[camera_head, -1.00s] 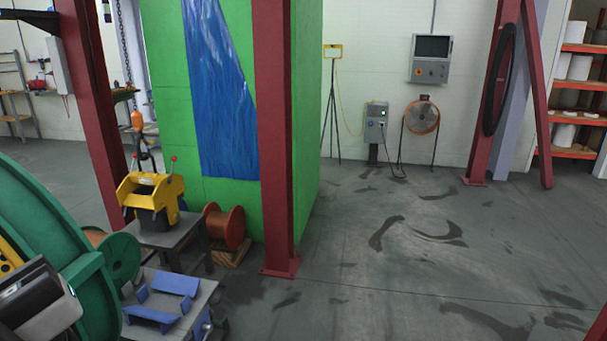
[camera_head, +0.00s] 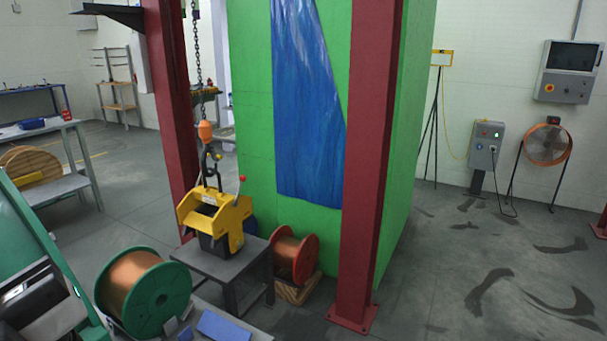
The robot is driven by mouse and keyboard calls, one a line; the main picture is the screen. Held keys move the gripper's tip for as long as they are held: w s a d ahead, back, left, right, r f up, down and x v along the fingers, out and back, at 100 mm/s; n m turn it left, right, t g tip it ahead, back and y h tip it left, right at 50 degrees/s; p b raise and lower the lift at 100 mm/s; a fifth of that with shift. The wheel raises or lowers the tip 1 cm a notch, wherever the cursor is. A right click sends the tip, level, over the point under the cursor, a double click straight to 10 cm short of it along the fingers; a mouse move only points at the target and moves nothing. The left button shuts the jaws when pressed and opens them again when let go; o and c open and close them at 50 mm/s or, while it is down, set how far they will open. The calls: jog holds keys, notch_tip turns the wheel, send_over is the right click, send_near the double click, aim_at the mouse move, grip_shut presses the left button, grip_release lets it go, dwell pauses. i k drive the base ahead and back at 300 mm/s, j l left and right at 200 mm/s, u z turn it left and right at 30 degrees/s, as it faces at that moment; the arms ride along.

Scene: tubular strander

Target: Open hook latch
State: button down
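A dark hook (camera_head: 211,167) hangs below an orange swivel block (camera_head: 205,131) on a chain (camera_head: 195,45). The hook hangs at the top of a yellow lifting clamp (camera_head: 216,212) that stands on a small grey table (camera_head: 228,262). The latch on the hook is too small to make out, and I cannot tell whether it is open or shut. My gripper does not clearly show; a dark and grey shape at the lower left edge may be part of my arm.
Red columns (camera_head: 366,150) rise on both sides. Open floor lies at the right, with a fan (camera_head: 547,146) by the wall.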

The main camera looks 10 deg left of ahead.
aim_at(214, 156)
jog(key=i+j+z, duration=0.1)
jog(key=i, duration=0.3)
jog(key=i+j+z, duration=0.1)
jog(key=i, duration=0.25)
jog(key=z, duration=9.7)
